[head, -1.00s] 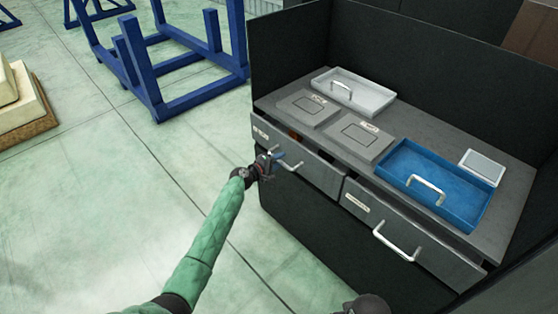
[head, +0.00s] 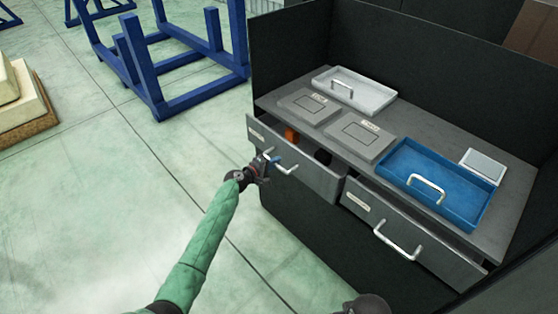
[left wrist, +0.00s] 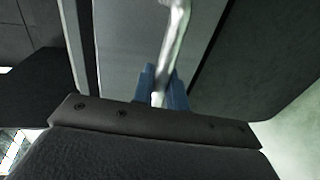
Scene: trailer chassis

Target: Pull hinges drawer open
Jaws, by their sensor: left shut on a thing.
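The left drawer (head: 312,172) of the dark workbench stands partly open. An orange item (head: 291,135) and a dark item (head: 323,157) show inside it. A small label sits at its front's left end; I cannot read it. My left gripper (head: 272,163) is shut on the drawer's silver bar handle (head: 283,166). In the left wrist view the handle (left wrist: 175,40) runs down between the blue fingers (left wrist: 160,88).
The right drawer (head: 415,237), with its own silver handle (head: 396,240), stands slightly open. On the worktop are a blue tray (head: 465,205), a grey tray (head: 378,97) and two flat grey plates. A blue frame (head: 150,70) stands on open floor at the left.

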